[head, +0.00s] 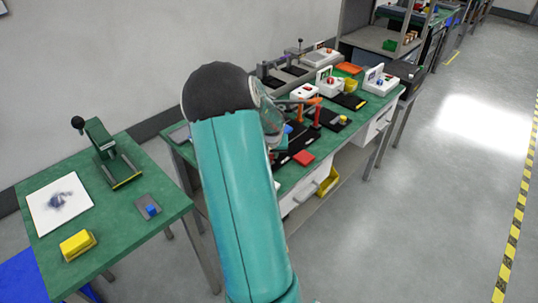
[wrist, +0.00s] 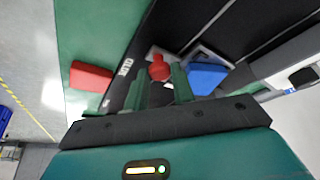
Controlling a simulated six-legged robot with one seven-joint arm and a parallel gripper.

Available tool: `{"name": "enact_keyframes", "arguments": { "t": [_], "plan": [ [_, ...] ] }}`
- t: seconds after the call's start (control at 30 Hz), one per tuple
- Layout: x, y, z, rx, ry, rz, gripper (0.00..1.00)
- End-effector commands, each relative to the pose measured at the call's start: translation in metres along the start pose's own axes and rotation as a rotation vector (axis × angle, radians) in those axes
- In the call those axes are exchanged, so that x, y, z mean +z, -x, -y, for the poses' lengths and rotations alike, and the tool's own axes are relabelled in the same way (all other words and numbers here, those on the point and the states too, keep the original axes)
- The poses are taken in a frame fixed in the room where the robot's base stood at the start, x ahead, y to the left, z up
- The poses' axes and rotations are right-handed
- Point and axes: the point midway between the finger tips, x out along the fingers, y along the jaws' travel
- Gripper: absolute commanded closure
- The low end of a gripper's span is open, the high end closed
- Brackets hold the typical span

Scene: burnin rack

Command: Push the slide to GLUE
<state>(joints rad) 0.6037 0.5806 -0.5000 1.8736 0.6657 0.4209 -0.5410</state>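In the wrist view a dark panel (wrist: 215,22) carries white lettering that seems to read GLUE (wrist: 124,68). A red knob (wrist: 159,68), probably the slide's handle, stands just right of the lettering. My gripper (wrist: 161,80) has its two green fingers apart, with the knob showing between and just beyond their tips. I cannot tell whether either finger touches it. In the head view my arm hides the gripper and most of this panel.
A red block (wrist: 91,77) lies left of the panel; it also shows in the head view (head: 303,158). A blue block (wrist: 207,78) is close to the right finger. Upright orange and red handles (head: 317,115) stand farther along the bench. A side table (head: 120,225) is at left.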

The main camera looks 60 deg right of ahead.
Motion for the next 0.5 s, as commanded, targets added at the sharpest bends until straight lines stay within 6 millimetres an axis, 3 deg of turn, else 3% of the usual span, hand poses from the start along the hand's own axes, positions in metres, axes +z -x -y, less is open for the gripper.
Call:
{"name": "enact_keyframes", "arguments": {
  "t": [0.03, 0.1, 0.5],
  "plan": [
    [0.0002, 0.0000, 0.0003, 0.000, 0.001, 0.000, 0.67],
    [0.0003, 0.0000, 0.0003, 0.000, 0.001, 0.000, 0.54],
    [-0.0002, 0.0069, 0.0007, 0.000, 0.000, -0.001, 0.53]
  ]
}}
